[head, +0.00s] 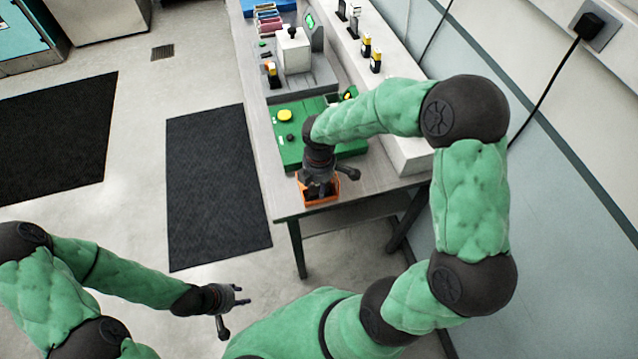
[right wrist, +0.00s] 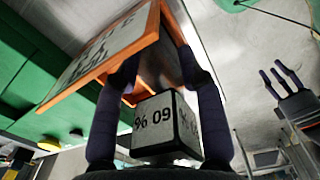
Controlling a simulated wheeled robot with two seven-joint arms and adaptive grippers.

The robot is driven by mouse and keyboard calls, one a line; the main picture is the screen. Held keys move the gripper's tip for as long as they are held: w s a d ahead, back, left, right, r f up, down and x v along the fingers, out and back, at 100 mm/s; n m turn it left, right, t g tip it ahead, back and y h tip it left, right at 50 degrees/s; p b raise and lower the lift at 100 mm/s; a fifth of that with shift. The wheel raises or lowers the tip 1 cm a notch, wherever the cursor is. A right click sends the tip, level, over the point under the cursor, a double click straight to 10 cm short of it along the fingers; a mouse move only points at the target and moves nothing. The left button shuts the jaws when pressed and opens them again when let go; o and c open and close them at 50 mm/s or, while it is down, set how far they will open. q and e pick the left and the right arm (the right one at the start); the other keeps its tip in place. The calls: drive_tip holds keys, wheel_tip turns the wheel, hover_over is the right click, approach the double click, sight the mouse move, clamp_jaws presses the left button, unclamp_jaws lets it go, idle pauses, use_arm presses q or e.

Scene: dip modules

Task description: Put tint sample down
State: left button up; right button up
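The tint sample (right wrist: 155,122) is a small dark block with a white label reading 60 %, upside down in the right wrist view. It sits between the two dark fingers of my right gripper (right wrist: 160,68), close to the palm, with the fingers along its sides. In the head view my right gripper (head: 319,185) is over an orange bin (head: 320,202) at the bench's near end and hides the sample. The bin's labelled panel (right wrist: 108,46) is beside the fingertips. Whether the sample touches the bin is hidden. My left gripper (head: 240,295) is open and empty above the floor.
A green board (head: 288,152) with a yellow knob (head: 285,115) lies behind the bin on the bench (head: 262,148). A grey-white machine (head: 293,50) stands further back. Dark mats (head: 215,185) lie on the open floor.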

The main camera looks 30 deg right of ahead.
idle(0.3)
wheel_tip(320, 180, up, 11)
drive_tip(key=p, duration=0.2)
drive_tip(key=shift+r+p, duration=0.15)
drive_tip(key=shift+p, duration=0.2)
drive_tip(key=shift+r, duration=0.55)
